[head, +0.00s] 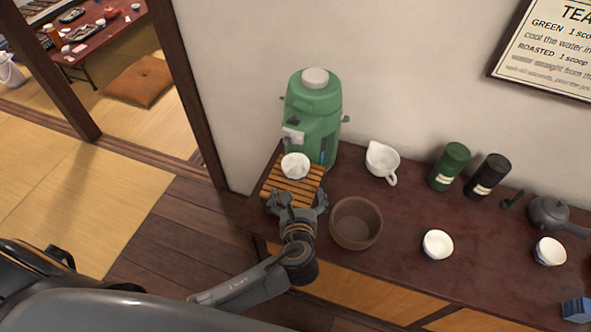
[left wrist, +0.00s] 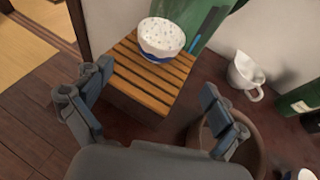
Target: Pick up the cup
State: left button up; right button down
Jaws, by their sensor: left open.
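A white cup (head: 295,165) with a blue base stands upright on a slatted wooden stand (head: 279,181) below the green dispenser (head: 313,105). In the left wrist view the cup (left wrist: 161,39) sits on the far part of the slats (left wrist: 150,86), ahead of my fingers. My left gripper (head: 297,198) is open and empty at the near edge of the stand, apart from the cup. In the left wrist view its two fingers (left wrist: 150,100) are spread wide, one on each side of the stand's near end. My right gripper is not in view.
A brown bowl (head: 356,222) stands close right of my left gripper. A white pouring jug (head: 382,161), green canister (head: 449,166), black canister (head: 487,177), dark teapot (head: 549,213) and two other cups (head: 437,244) (head: 549,251) stand along the counter (head: 404,220). A wall rises behind.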

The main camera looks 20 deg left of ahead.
aim_at(296, 178)
pick_arm(q)
jog(key=x, duration=0.7)
jog(key=shift+w+a+f, duration=0.1)
jog(key=shift+w+a, duration=0.15)
jog(key=shift+w, duration=0.2)
jog(key=x, duration=0.4)
jog(key=shift+w+a+f+p, duration=0.1)
jog(key=shift+f+p, duration=0.1)
jog(key=shift+p, duration=0.15)
jog(key=c, duration=1.4)
jog(key=shift+r, duration=0.15)
